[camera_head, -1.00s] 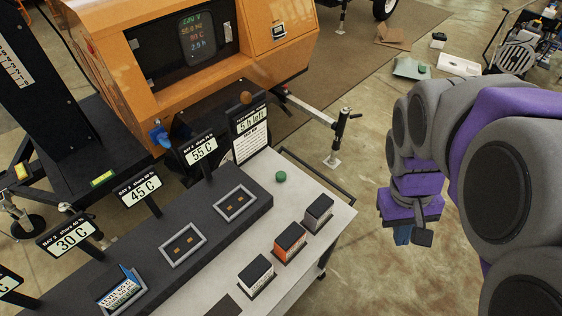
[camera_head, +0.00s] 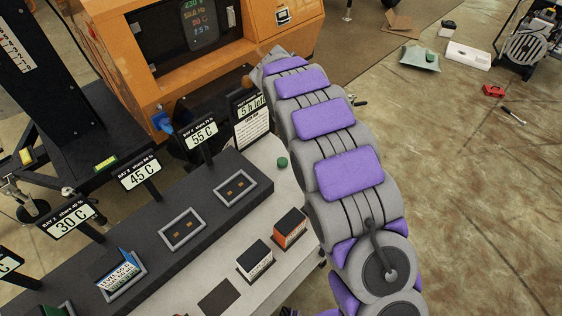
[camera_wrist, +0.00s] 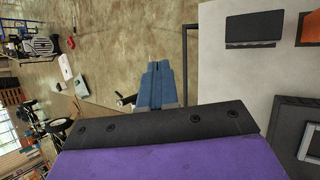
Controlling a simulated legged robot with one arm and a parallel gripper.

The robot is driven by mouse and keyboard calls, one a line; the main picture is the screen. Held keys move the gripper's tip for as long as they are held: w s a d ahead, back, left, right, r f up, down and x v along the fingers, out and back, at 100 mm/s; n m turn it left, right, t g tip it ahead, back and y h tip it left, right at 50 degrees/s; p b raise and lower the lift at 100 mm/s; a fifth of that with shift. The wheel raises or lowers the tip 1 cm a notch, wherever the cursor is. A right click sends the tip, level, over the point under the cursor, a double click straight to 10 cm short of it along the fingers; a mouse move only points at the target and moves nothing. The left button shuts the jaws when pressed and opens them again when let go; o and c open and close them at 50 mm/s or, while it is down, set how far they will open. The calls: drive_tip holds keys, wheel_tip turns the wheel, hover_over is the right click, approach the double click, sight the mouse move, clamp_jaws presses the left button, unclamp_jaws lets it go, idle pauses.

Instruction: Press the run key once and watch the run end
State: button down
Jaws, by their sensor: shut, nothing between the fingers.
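The orange machine (camera_head: 170,75) at the back has a dark display (camera_head: 200,25) with lit readings, too small to read surely. A round green button (camera_head: 282,162) sits on the pale bench near its far end; no label on it is legible, so I cannot tell if it is the run key. My gripper (camera_wrist: 161,85) shows in the wrist view with its blue fingers together and empty, beside the bench's rail (camera_wrist: 186,62). In the head view my arm hides it, so its distance from the button cannot be told.
The dark console (camera_head: 210,210) carries framed slots and signs reading 30 C, 45 C and 55 C (camera_head: 203,133). A "5 h left" sign stands behind. Orange-sided (camera_head: 290,230) and white-sided (camera_head: 256,260) boxes stand on the bench. Open floor (camera_head: 450,220) lies right.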

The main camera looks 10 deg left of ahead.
drive_tip(key=w+a+f+n+t, duration=0.2)
drive_tip(key=w+a+f+n, duration=0.1)
drive_tip(key=a+f, duration=0.45)
drive_tip(key=n, duration=0.1)
hover_over(280, 162)
wheel_tip(280, 162, down, 6)
drive_tip(key=r, duration=0.1)
drive_tip(key=shift+t, duration=0.4)
drive_tip(key=f+b, duration=0.2)
drive_tip(key=f, duration=0.2)
drive_tip(key=f+b, duration=0.2)
drive_tip(key=f, duration=0.2)
drive_tip(key=shift+w+f, duration=0.2)
drive_tip(key=shift+f, duration=0.2)
drive_tip(key=shift+a+f, duration=0.35)
drive_tip(key=shift+d+r, duration=0.15)
drive_tip(key=shift+d, duration=0.4)
drive_tip(key=shift+a, duration=0.15)
